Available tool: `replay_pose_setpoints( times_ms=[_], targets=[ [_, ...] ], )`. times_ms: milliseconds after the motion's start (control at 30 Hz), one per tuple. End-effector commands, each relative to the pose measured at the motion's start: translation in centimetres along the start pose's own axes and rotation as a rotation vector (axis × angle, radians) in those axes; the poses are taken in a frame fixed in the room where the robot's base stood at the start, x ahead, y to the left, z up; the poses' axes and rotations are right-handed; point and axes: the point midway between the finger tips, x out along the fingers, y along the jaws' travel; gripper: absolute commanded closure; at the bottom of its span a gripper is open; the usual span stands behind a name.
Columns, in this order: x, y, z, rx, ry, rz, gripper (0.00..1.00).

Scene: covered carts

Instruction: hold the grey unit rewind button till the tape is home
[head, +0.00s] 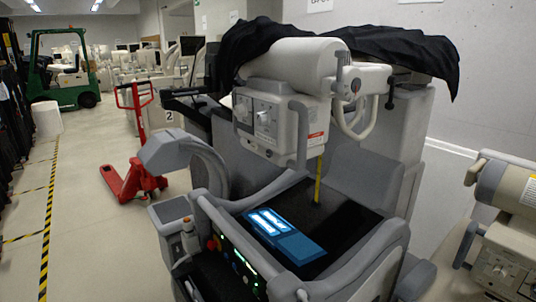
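A yellow tape (319,181) hangs below the grey unit (283,120), a boxy head with two knobs on its front face. The tape runs down to the dark top (345,205) of the cart. Its lower end is near or on that top; I cannot tell if it touches. I cannot pick out the rewind button at this size. My gripper is not in view.
A lit blue screen (285,236) lies on the cart top. Black cloth (390,48) drapes over the unit's back. Another cart (510,215) stands at right. A red pallet jack (135,150) and a green forklift (65,70) are at left, beside clear floor.

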Motion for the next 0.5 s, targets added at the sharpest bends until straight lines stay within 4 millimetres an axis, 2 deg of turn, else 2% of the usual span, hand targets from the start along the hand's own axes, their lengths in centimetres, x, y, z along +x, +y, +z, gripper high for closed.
replay_pose_setpoints(
  times_ms=[233, 267, 300, 400, 500],
  targets=[
    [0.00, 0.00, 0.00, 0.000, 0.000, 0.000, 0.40],
    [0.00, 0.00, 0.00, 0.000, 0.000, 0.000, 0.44],
    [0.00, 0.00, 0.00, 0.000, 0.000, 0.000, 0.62],
    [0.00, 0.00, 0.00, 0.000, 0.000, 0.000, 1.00],
    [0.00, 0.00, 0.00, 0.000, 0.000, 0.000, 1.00]
  ],
)
